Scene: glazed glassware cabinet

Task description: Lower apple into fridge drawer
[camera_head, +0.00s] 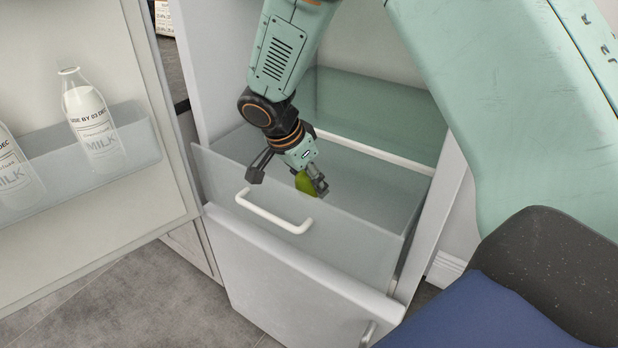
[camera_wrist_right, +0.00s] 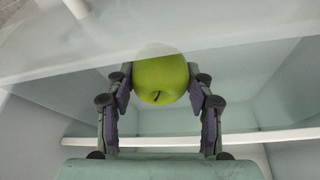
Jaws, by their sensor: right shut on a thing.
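A green apple (camera_head: 305,183) is held between the fingers of my right gripper (camera_head: 288,180), just behind the drawer's front panel in the head view. In the right wrist view the apple (camera_wrist_right: 161,80) sits between both fingers of the gripper (camera_wrist_right: 162,88), one on each side; the translucent drawer edge covers its upper part. The fridge drawer (camera_head: 370,262) is pulled out, with clear walls and a white handle (camera_head: 274,214) on its front. The drawer looks empty apart from the gripper and apple. My left gripper is not in view.
The fridge door (camera_head: 60,230) stands open at the left, with milk bottles (camera_head: 92,118) in its door shelf (camera_head: 140,143). A second, lower drawer front (camera_head: 285,285) is below the open drawer. A white bar (camera_head: 375,150) runs across the fridge behind the gripper.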

